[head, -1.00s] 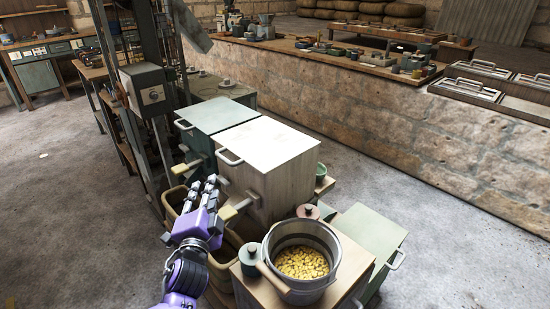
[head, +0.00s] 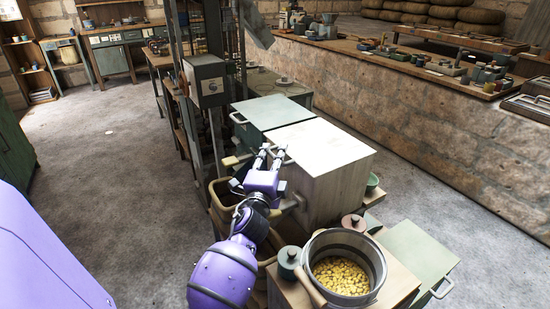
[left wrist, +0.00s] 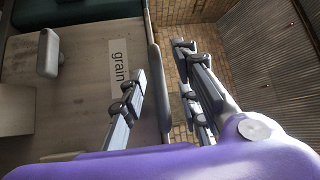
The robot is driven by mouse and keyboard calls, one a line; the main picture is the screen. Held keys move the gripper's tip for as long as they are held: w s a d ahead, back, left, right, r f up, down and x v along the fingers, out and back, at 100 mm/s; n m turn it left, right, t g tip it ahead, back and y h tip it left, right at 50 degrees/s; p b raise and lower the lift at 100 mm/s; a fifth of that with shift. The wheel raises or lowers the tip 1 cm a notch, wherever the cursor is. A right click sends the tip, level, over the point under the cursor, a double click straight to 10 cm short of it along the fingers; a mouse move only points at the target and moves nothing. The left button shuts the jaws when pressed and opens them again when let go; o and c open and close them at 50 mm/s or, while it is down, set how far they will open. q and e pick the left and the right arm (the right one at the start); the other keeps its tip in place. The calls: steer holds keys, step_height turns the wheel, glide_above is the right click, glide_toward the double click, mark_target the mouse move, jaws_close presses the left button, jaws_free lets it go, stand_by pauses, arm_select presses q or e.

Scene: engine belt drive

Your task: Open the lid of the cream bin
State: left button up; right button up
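The cream bin (head: 318,178) stands behind the pot, its pale lid (head: 318,145) closed and flat on top. Its front, with a label reading "grain" (left wrist: 119,63), shows in the left wrist view. A pale bar handle (head: 284,158) sits at the lid's front edge. My left gripper (head: 268,153) is at this handle. In the left wrist view its fingers (left wrist: 160,95) are apart, one on each side of a thin bar along the bin's edge (left wrist: 154,70); I cannot tell whether they touch it. My right gripper is not in view.
A green-topped bin (head: 272,112) adjoins the cream bin behind. A metal pot of yellow pieces (head: 342,272) and a green-lidded jar (head: 289,262) stand in front. A post with a control box (head: 208,82) rises at left. The floor at left is clear.

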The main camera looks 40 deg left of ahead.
arm_select(q)
jaws_close()
stand_by(0.4)
